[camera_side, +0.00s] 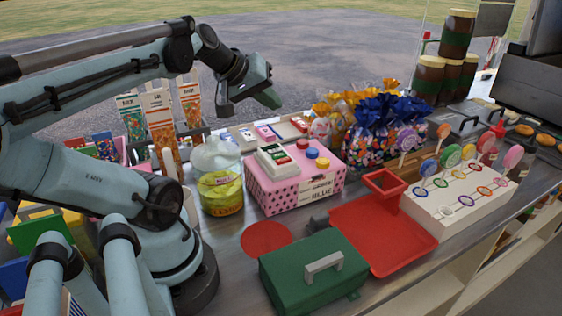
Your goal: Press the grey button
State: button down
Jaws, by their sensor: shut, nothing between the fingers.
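A pink polka-dot box (275,197) stands on the metal counter near the middle. On its top are a red button (303,143), a blue button (312,153) and a yellow button (322,162). A pale panel (277,160) with small green, red and white parts lies left of them. I cannot make out a grey button on the box. My gripper (267,98) is shut and empty, raised above and behind the box, apart from it.
A lidded yellow jar (220,192) stands left of the box. In front are a green case (312,272), a red round mat (265,238) and a red tray (385,240). A white lollipop stand (455,205) is at right; wrapped sweets (375,130) stand behind.

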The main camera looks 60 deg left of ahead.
aim_at(271, 151)
jog(key=shift+f, duration=4.25)
jog(key=shift+f, duration=0.25)
jog(key=shift+f, duration=0.15)
jog(key=shift+f, duration=0.4)
jog(key=shift+r, duration=0.85)
jog(key=shift+r, duration=2.5)
